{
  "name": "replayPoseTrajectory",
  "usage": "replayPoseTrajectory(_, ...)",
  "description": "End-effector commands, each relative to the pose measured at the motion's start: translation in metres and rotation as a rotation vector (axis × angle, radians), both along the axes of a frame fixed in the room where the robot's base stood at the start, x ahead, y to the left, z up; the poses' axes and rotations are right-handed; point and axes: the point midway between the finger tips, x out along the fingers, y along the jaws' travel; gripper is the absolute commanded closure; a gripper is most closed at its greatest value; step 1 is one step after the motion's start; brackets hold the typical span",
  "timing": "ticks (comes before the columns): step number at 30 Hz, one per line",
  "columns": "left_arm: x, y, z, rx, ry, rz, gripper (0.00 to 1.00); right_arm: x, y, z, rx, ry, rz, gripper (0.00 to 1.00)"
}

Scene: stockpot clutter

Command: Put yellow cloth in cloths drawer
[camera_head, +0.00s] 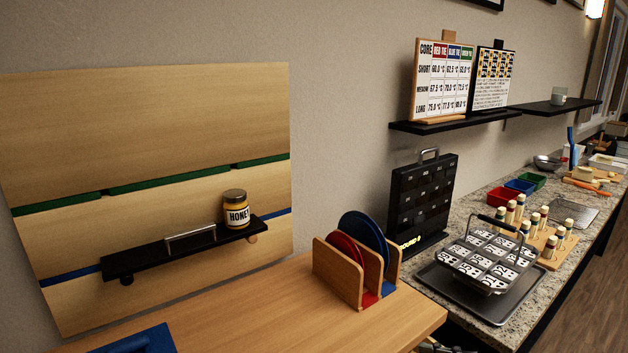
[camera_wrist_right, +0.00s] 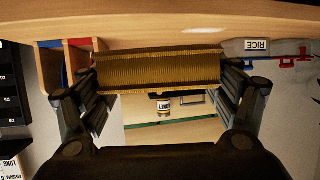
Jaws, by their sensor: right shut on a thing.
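A ribbed golden-yellow folded piece, which looks like the yellow cloth (camera_wrist_right: 158,74), is held between the two fingers of my right gripper (camera_wrist_right: 160,88) in the right wrist view. The fingers press on its left and right ends. It hangs clear in front of the wooden counter edge. In the head view only a small dark part at the bottom edge may belong to my right arm, and the cloth does not show there. My left gripper is not in view. No drawer marked for cloths can be made out in either view.
A wooden counter (camera_head: 270,310) holds a divider rack (camera_head: 338,272) with red and blue plates. A honey jar (camera_head: 236,209) stands on a black wall shelf (camera_head: 185,251). The counter's front is fairly clear.

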Motion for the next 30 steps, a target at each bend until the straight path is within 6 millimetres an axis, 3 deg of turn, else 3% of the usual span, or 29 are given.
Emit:
replayPoseTrajectory(4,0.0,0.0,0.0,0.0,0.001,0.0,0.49,-0.029,-0.011,0.003,0.003,0.0,0.059,0.41)
replayPoseTrajectory(10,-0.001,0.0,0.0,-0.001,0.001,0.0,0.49,-0.051,-0.018,0.004,0.0,0.0,0.106,0.41)
replayPoseTrajectory(24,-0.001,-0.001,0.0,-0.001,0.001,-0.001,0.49,-0.054,-0.02,0.004,-0.009,0.0,0.115,0.41)
replayPoseTrajectory(27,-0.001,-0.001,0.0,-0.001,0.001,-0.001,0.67,-0.054,-0.02,0.004,-0.005,0.002,0.113,0.41)
replayPoseTrajectory(30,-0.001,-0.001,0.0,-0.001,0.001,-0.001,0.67,-0.054,-0.02,0.004,-0.002,0.001,0.112,0.41)
